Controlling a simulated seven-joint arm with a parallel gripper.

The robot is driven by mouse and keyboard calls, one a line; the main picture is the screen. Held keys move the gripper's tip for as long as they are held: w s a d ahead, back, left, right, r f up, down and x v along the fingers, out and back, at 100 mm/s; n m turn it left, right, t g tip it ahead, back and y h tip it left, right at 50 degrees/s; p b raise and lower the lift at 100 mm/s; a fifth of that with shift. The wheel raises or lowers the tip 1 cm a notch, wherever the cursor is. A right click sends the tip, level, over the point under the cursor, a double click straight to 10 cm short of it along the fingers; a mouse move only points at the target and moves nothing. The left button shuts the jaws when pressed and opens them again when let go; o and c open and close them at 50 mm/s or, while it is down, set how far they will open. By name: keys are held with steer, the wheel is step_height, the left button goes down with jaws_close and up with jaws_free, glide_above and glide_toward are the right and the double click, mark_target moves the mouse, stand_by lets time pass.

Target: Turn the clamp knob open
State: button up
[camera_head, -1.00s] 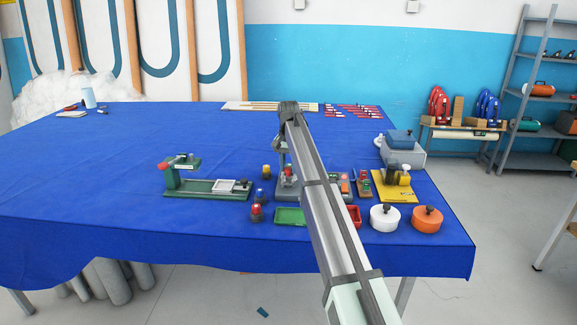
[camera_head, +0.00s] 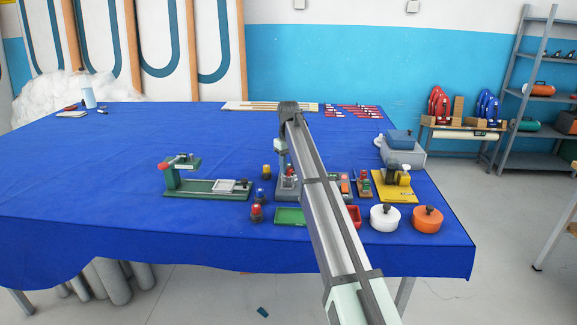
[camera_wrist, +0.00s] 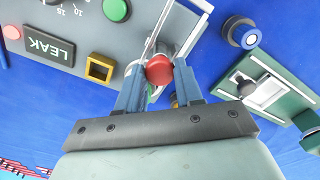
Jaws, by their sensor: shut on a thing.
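In the wrist view my gripper (camera_wrist: 158,76) points at a grey test device (camera_wrist: 72,38) and has its two blue-grey fingers closed around a rounded red knob (camera_wrist: 159,68). The knob sits over a pale metal clamp part of the device, and the fingers hide its sides. I cannot tell from this view how far the knob is turned. In the head view my gripper (camera_head: 289,178) reaches down at the device near the table's front, partly hidden behind my arm.
A green fixture (camera_head: 205,187) stands to the left, with small valves (camera_head: 256,212) between. The blue table (camera_head: 130,150) is clear further left.

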mark_target(289, 168)
steer(key=shift+n, duration=0.6)
steer(key=o, duration=1)
steer(key=shift+o, duration=0.2)
step_height(289, 168, up, 14)
steer(key=shift+f, duration=0.1)
